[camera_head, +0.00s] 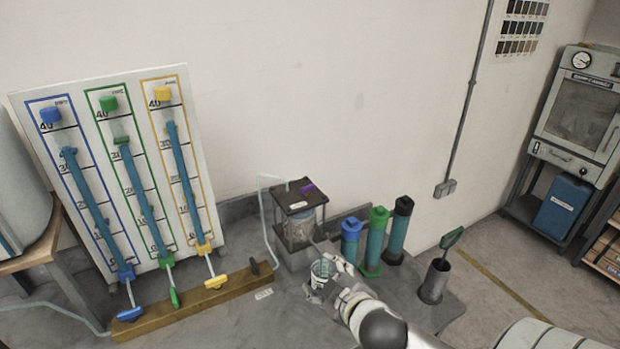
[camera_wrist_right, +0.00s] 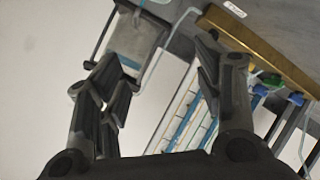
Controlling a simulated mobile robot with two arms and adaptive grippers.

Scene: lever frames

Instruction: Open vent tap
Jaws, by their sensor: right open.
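I cannot read which one is the vent tap. My left gripper is out of view.
The gauge board (camera_head: 80,165) with three tubes leans on the wall. A dark pot (camera_head: 434,283) stands further right.

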